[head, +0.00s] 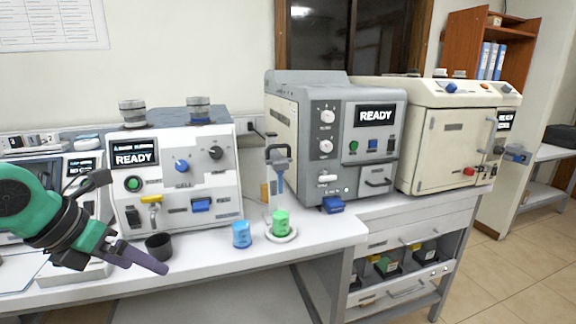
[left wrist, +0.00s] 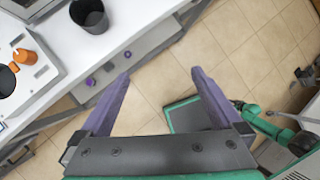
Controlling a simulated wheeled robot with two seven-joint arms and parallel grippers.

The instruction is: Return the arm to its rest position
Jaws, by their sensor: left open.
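My left arm comes in from the left in the head view, and its gripper (head: 136,258) is over the front edge of the bench. In the left wrist view the two purple fingers of my left gripper (left wrist: 154,88) are spread apart with nothing between them. Below them are the tiled floor and green parts of my own body. A black cup (head: 159,246) stands upright on the bench just beside the gripper, not touched as far as I can tell. It also shows in the left wrist view (left wrist: 89,16). My right gripper is in neither view.
A blue cup (head: 241,234) stands on the white bench (head: 328,232), and a green cup (head: 281,223) is on a small stand. Machines reading READY line the back: white (head: 228,178), grey (head: 345,95) and cream (head: 445,150). Open floor (head: 525,270) lies at the right.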

